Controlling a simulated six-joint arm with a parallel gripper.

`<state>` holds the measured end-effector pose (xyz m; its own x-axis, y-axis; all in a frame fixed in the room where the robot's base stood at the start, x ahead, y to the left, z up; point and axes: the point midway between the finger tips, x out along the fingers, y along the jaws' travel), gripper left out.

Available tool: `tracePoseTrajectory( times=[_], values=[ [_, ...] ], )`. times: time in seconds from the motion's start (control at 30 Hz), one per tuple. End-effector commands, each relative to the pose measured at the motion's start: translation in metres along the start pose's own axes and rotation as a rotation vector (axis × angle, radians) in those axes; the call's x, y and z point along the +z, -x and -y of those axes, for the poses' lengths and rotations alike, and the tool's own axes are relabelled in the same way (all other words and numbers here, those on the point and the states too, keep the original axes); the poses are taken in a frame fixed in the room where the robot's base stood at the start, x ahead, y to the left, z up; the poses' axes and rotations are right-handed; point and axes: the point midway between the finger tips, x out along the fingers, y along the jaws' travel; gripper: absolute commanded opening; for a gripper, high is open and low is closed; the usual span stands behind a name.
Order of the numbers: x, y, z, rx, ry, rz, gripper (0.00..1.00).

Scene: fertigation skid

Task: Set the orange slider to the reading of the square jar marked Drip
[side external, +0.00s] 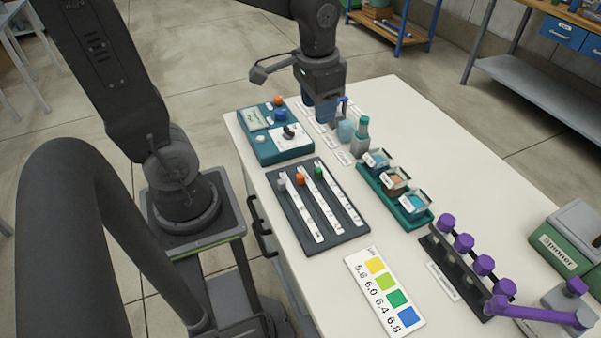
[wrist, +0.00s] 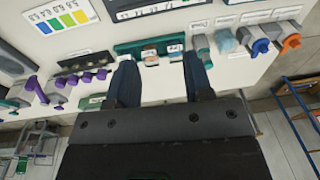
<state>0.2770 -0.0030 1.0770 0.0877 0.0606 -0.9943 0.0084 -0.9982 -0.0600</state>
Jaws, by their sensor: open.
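The orange slider (side external: 300,178) sits near the far end of the middle track on a dark slider board (side external: 284,213), between a grey and a green slider. Three square jars stand in a teal rack (side external: 372,192): one blue (side external: 376,158), one orange-brown (side external: 396,180), one teal-blue (side external: 415,202). Their labels are too small to read, so I cannot tell which is Drip. My gripper (wrist: 163,85) is open and empty, above the table's far end in the side view.
A teal control box (side external: 268,147) with a knob and buttons stands beyond the slider board. A green-capped bottle (side external: 361,136) stands near my gripper. Clear tabletop lies behind the jars.

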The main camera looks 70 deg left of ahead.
Motion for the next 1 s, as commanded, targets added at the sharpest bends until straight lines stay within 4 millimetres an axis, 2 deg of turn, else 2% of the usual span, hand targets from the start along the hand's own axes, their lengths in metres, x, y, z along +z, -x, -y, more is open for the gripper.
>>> tracePoseTrajectory(
  times=[0.03, 0.2, 0.4, 0.5, 0.73, 0.87, 1.0],
  values=[
    [-0.009, -0.014, 0.008, 0.001, 0.003, 0.064, 0.47],
    [-0.029, -0.059, 0.033, 0.013, -0.004, 0.248, 0.47],
    [-0.038, -0.108, 0.056, 0.042, -0.012, 0.413, 0.47],
    [-0.039, -0.122, 0.062, 0.053, -0.015, 0.459, 0.47],
    [-0.035, -0.139, 0.065, 0.06, -0.018, 0.485, 0.47],
    [-0.025, -0.155, 0.063, 0.06, -0.018, 0.487, 0.47],
    [-0.011, -0.181, 0.062, 0.06, -0.017, 0.488, 0.47]
  ],
)
